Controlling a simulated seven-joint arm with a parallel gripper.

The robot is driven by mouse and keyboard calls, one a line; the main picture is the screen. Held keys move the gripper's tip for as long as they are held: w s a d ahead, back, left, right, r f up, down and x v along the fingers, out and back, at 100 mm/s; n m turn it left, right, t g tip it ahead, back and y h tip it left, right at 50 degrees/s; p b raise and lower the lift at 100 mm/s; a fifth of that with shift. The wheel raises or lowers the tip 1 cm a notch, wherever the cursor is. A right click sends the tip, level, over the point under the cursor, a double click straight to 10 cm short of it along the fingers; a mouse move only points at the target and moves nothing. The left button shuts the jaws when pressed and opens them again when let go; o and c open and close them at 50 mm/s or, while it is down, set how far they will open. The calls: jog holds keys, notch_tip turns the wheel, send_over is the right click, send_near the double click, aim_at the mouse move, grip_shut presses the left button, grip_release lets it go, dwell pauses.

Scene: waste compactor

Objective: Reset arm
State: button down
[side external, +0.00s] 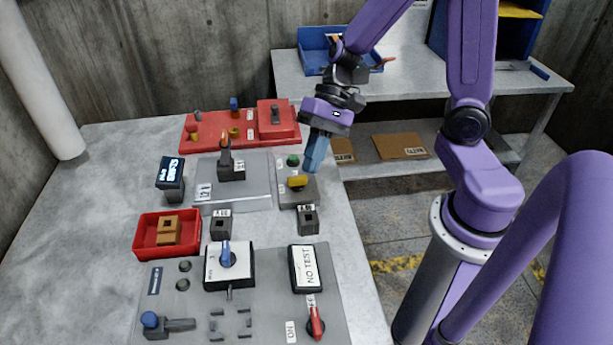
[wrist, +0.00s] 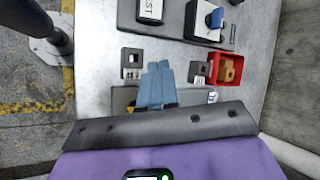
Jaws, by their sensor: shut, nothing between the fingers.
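My gripper (side external: 315,160) is a purple wrist with blue-grey fingers, pointing down. It is shut and empty, above the small grey panel (side external: 284,196) that bears a green button (side external: 293,161) and a yellow part (side external: 298,182). The gap between fingertips and panel is hard to judge.
A red tray (side external: 137,237) holds brown blocks. Small black sockets (side external: 308,221), a lever block (side external: 231,172), a blue-knobbed box (side external: 229,265), a NO TEST box (side external: 305,268) and a red lever (side external: 316,322) stand nearby. A red panel (side external: 190,150) lies behind.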

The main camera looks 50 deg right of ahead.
jog(key=s+d+r+n+h, duration=0.1)
jog(key=s+n+h, duration=0.2)
jog(key=s+n, duration=0.4)
jog(key=s+d+r+n+t+h, duration=0.1)
jog(key=s+d+r+n+h, duration=0.1)
jog(key=s+n+h, duration=0.2)
jog(key=s+n, duration=0.3)
jog(key=n, duration=0.3)
jog(key=shift+d+r, duration=0.15)
jog(key=shift+r, duration=0.15)
dwell(1.9)
